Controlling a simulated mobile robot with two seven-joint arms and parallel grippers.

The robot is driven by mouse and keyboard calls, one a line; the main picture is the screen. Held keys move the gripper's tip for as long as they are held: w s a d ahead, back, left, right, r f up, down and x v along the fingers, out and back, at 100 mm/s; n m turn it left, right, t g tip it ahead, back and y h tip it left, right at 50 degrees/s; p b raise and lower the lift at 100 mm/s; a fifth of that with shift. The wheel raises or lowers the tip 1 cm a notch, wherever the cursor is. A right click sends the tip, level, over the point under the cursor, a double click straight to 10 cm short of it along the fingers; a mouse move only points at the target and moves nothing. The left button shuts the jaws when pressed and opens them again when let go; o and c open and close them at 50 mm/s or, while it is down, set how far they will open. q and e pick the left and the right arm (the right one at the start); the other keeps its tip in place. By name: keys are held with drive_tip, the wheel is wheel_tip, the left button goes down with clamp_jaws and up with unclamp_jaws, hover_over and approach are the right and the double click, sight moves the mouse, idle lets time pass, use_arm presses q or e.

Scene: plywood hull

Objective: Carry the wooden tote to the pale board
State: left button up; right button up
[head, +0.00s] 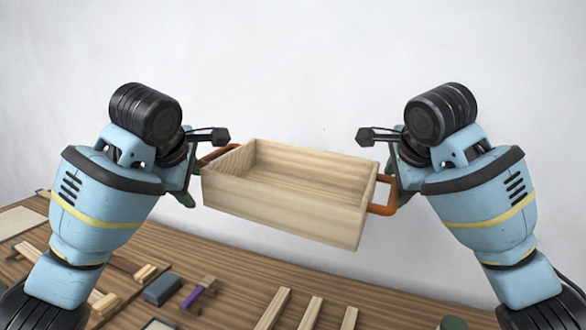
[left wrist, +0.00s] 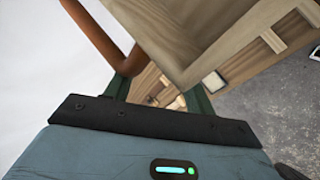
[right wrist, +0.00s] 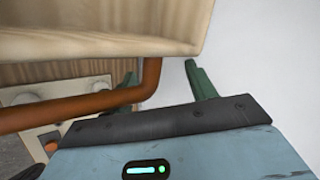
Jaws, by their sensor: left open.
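The wooden tote (head: 285,195), a pale open box with orange handles, hangs in the air above the bench, tilted, its right end lower in the head view. My left gripper (head: 194,170) is at its left handle (head: 220,154); in the left wrist view the fingers (left wrist: 158,94) stand apart, with the handle near one finger. My right gripper (head: 393,172) is at the right handle (head: 382,208); in the right wrist view the fingers (right wrist: 162,78) are apart, the handle between them with a gap to one finger. A flat pale board (head: 18,222) lies at the bench's far left, possibly the task's board.
The brown plank bench (head: 225,265) runs below the tote. Wooden strips (head: 272,308), a blue-grey block (head: 162,289) and a purple-handled tool (head: 193,296) lie on it. A plain pale wall (head: 290,70) stands behind.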

use_arm(q)
drive_tip(key=s+r, duration=0.6)
drive_tip(key=s, duration=0.2)
drive_tip(key=shift+s+r, duration=0.3)
drive_tip(key=shift+r, duration=0.05)
use_arm(e)
drive_tip(key=s+f+v, duration=0.1)
drive_tip(key=s+v, duration=0.1)
drive_tip(key=v, duration=0.8)
drive_tip(key=shift+s, duration=0.15)
use_arm(q)
drive_tip(key=shift+d+f, duration=0.1)
use_arm(e)
drive_tip(key=shift+f, duration=0.2)
use_arm(q)
drive_tip(key=s+f, duration=0.2)
drive_tip(key=f, duration=1.2)
drive_tip(key=s+f, duration=0.2)
drive_tip(key=f, duration=1.1)
drive_tip(key=shift+f, duration=0.4)
use_arm(e)
drive_tip(key=s+f, duration=0.2)
drive_tip(key=f, duration=1.1)
drive_tip(key=s+f, duration=0.2)
drive_tip(key=f, duration=1.2)
drive_tip(key=shift+f, duration=0.35)
use_arm(q)
drive_tip(key=shift+w, duration=0.1)
